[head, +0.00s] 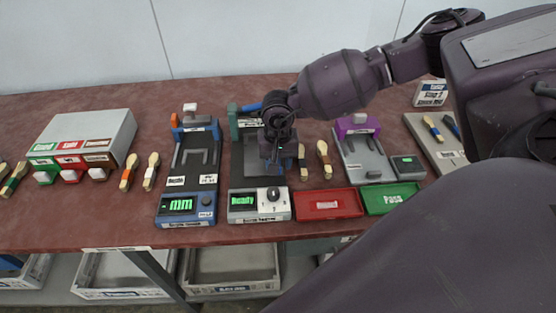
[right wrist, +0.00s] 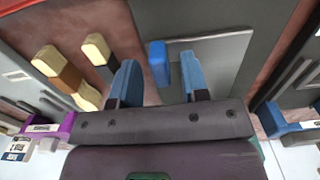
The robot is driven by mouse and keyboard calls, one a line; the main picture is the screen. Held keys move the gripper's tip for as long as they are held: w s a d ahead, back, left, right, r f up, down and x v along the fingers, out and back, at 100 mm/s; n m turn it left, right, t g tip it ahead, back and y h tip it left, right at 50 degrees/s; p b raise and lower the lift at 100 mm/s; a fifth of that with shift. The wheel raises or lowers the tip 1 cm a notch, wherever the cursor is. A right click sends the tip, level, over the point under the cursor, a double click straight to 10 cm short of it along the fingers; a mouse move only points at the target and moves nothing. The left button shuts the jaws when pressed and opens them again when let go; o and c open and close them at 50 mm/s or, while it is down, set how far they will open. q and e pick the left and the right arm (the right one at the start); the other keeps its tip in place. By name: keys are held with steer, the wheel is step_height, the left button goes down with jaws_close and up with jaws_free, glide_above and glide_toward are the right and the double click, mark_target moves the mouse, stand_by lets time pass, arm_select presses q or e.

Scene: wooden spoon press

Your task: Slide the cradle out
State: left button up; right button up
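The press station (head: 249,160) stands mid-table, with a dark bed, a green column at the back and a blue lever. Its front box (head: 259,204) reads "Ready". My right gripper (head: 274,160) reaches down over the right part of this station and hides much of it. In the right wrist view, its two blue fingers (right wrist: 158,85) are apart. A small upright blue tab (right wrist: 158,63) shows between them, with gaps on both sides. A flat grey plate (right wrist: 222,58), which may be the cradle, lies beside the tab. My left gripper is not in view.
Wooden spoons (head: 323,157) lie close right of the station. A blue gauge station (head: 187,210) is left, a purple-topped station (head: 358,124) right. Red (head: 328,204) and green (head: 390,197) trays lie at the front. A button box (head: 88,135) stands at left.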

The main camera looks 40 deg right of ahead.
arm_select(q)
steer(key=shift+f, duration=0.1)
arm_select(e)
jaws_close()
steer(key=shift+s+a, duration=0.1)
steer(key=shift+s, duration=0.1)
steer(key=s+a+p, duration=0.1)
steer(key=s+p, duration=0.1)
steer(key=shift+s+a+r, duration=0.2)
steer(key=shift+s+a, duration=0.15)
steer(key=shift+a, duration=0.05)
steer(key=shift+s+a+f, duration=0.1)
steer(key=shift+s, duration=0.05)
steer(key=shift+f, duration=0.15)
steer(key=shift+o, duration=0.4)
jaws_free()
steer(key=shift+s, duration=0.15)
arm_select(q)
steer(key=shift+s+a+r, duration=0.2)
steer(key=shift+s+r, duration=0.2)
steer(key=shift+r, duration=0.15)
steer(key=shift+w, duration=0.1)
